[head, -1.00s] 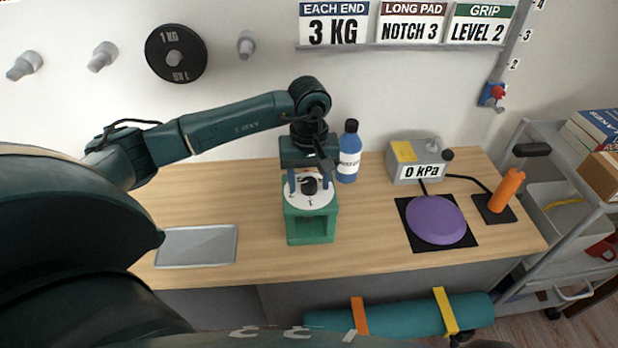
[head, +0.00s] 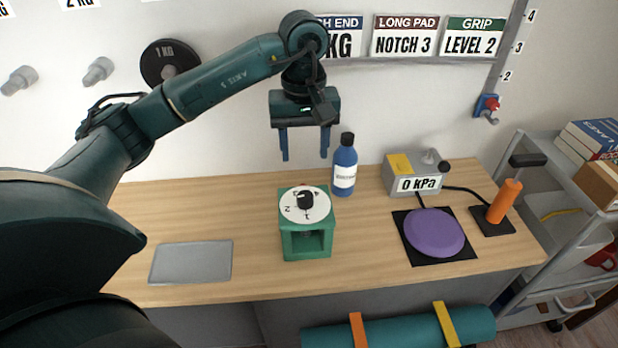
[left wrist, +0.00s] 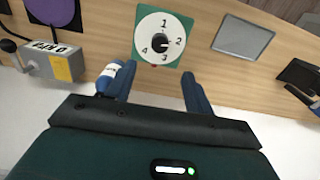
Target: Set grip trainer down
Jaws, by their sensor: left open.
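The grip trainer (head: 306,240) is a green block-shaped frame with a white numbered dial and a black knob on top. It stands upright on the wooden bench top (head: 210,211), near the middle. In the left wrist view the trainer (left wrist: 143,51) shows beyond the fingertips, its dial numbered 1 to 4. My left gripper (head: 305,156) is open and empty, above and behind the trainer and apart from it. Its two blue fingers (left wrist: 158,84) also show in the left wrist view.
A blue bottle (head: 344,166) stands close behind the trainer to the right. A grey tray (head: 190,262) lies to its left. A grey gauge box (head: 414,173), a purple pad (head: 434,232) and an orange handle (head: 504,202) are on the right.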

